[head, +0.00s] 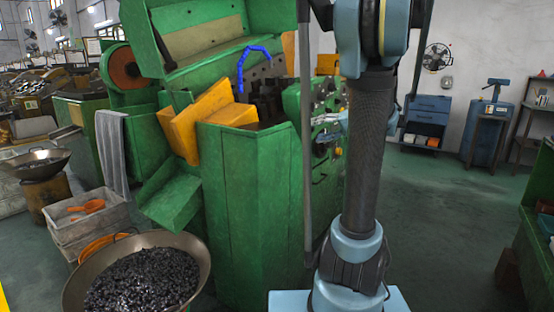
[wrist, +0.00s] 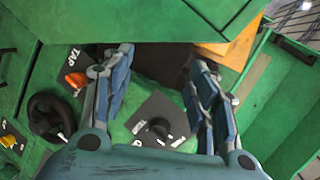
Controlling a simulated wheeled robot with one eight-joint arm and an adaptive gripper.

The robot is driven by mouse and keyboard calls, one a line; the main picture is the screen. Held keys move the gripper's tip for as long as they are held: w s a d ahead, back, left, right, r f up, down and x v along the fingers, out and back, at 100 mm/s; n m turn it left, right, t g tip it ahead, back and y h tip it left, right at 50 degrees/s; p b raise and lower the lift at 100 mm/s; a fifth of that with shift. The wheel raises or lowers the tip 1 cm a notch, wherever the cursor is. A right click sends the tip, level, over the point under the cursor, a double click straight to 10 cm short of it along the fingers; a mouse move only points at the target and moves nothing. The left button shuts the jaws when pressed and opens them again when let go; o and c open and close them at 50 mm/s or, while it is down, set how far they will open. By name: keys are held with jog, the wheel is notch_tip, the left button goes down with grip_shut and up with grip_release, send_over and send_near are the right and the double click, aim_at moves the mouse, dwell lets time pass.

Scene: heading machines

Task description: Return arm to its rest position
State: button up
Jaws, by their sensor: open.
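My arm (head: 368,150) rises in the right-centre of the head view, its dark ribbed link upright in front of the green machine (head: 250,205). In the wrist view my gripper (wrist: 163,58) has its two blue-grey fingers spread wide with nothing between them. Behind the fingers is the machine's green control panel, with an orange knob (wrist: 76,79), a black handwheel (wrist: 50,117) and a black knob (wrist: 159,128) on a grey plate. In the head view the arm partly hides the machine's right side, and the gripper is mostly hidden there.
A wide pan of dark small parts (head: 140,280) stands at the front left, beside stacked grey crates (head: 85,222). A blue cabinet (head: 425,122) and a blue machine (head: 487,130) stand by the back wall. Floor at the right (head: 440,215) is clear. A green bench edge (head: 538,220) is at far right.

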jog(key=s+a+f+g+h, duration=0.2)
jog(key=s+a+f+h, duration=0.1)
jog(key=s+f, duration=0.4)
jog(key=s+a+f+g+h, duration=0.2)
jog(key=s+a+f, duration=0.2)
jog(key=s, duration=0.4)
jog(key=s+d+f+h, duration=0.3)
jog(key=s+f, duration=0.3)
jog(key=s, duration=0.1)
jog(key=s+d+f+n+g+h, duration=0.1)
jog(key=s+d+f+h, duration=0.3)
jog(key=s+f, duration=0.3)
jog(key=shift+s+n, duration=0.3)
jog(key=shift+s, duration=0.35)
